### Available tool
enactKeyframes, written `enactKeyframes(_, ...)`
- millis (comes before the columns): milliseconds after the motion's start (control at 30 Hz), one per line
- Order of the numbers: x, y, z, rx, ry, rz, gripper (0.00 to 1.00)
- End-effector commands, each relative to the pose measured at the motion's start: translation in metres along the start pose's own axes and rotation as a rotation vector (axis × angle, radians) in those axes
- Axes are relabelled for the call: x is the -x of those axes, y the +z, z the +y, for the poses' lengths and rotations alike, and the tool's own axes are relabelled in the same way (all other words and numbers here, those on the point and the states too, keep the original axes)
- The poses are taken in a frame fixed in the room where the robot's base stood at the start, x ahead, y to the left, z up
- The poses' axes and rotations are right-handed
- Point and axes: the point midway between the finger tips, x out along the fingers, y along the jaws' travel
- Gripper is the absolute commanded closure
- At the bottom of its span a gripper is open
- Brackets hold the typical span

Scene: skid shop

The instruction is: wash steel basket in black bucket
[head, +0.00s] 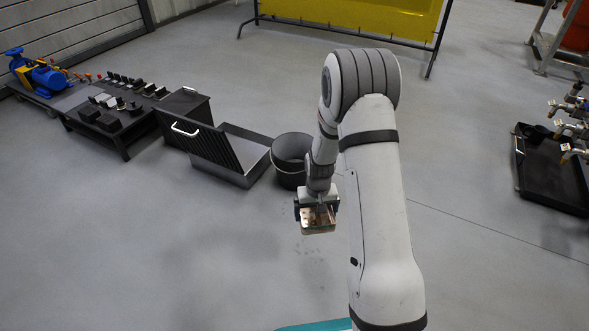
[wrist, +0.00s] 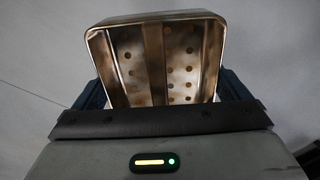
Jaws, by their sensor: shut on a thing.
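The steel basket (head: 318,222) is a small perforated metal box with brownish stains. My gripper (head: 317,204) is shut on it and holds it below the wrist, in front of the black bucket. In the wrist view the basket (wrist: 160,60) shows its open side, its holes and a bar across it, between the dark blue fingers of my gripper (wrist: 160,95). The black bucket (head: 290,172) is round and open at the top. It stands on the floor just behind and left of the basket, apart from it. My arm hides part of its right side.
A grey metal tray (head: 243,180) with a dark ribbed rack (head: 207,146) stands left of the bucket. A black drip tray (head: 548,175) lies right. The front-left floor is clear.

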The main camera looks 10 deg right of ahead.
Motion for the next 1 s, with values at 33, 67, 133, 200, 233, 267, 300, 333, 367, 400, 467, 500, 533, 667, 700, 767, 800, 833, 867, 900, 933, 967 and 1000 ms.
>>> enactKeyframes(33, -0.004, 0.000, 0.000, 0.000, 0.000, -0.001, 0.31)
enactKeyframes(67, -0.007, 0.000, 0.000, 0.000, 0.000, -0.001, 0.31)
enactKeyframes(133, -0.013, 0.000, 0.000, 0.000, 0.000, -0.001, 0.31)
enactKeyframes(200, -0.018, 0.000, 0.000, 0.000, 0.000, -0.001, 0.31)
enactKeyframes(233, -0.020, 0.000, 0.000, 0.000, 0.000, -0.001, 0.31)
enactKeyframes(267, -0.023, 0.000, 0.000, 0.000, 0.000, -0.001, 0.31)
enactKeyframes(300, -0.026, 0.000, 0.000, 0.000, 0.000, -0.001, 0.31)
enactKeyframes(333, -0.028, 0.000, 0.000, 0.000, 0.000, -0.001, 0.31)
enactKeyframes(367, -0.030, 0.000, 0.000, 0.000, 0.000, 0.000, 0.31)
enactKeyframes(400, -0.033, 0.000, 0.000, 0.000, 0.000, 0.000, 0.31)
enactKeyframes(467, -0.035, 0.000, 0.000, 0.000, 0.000, -0.001, 0.31)
enactKeyframes(500, -0.037, 0.000, 0.000, 0.000, 0.000, -0.001, 0.31)
enactKeyframes(533, -0.037, 0.000, 0.000, 0.000, 0.000, -0.001, 0.31)
enactKeyframes(667, -0.038, 0.000, 0.000, 0.000, 0.000, 0.000, 0.31)
enactKeyframes(700, -0.037, 0.000, 0.000, 0.000, 0.000, 0.000, 0.31)
enactKeyframes(767, -0.037, 0.000, 0.000, 0.000, 0.000, 0.000, 0.31)
enactKeyframes(800, -0.037, 0.000, 0.000, 0.000, 0.000, 0.000, 0.31)
enactKeyframes(833, -0.037, 0.000, 0.000, 0.000, 0.000, 0.001, 0.31)
enactKeyframes(867, -0.037, 0.000, 0.000, 0.000, 0.000, 0.000, 0.31)
enactKeyframes(900, -0.037, 0.000, 0.000, 0.000, 0.000, 0.001, 0.31)
enactKeyframes(933, -0.037, 0.000, 0.000, 0.000, 0.000, 0.001, 0.31)
enactKeyframes(967, -0.037, 0.000, 0.000, 0.000, 0.000, 0.001, 0.31)
enactKeyframes(1000, -0.037, 0.000, 0.000, 0.000, 0.000, 0.001, 0.31)
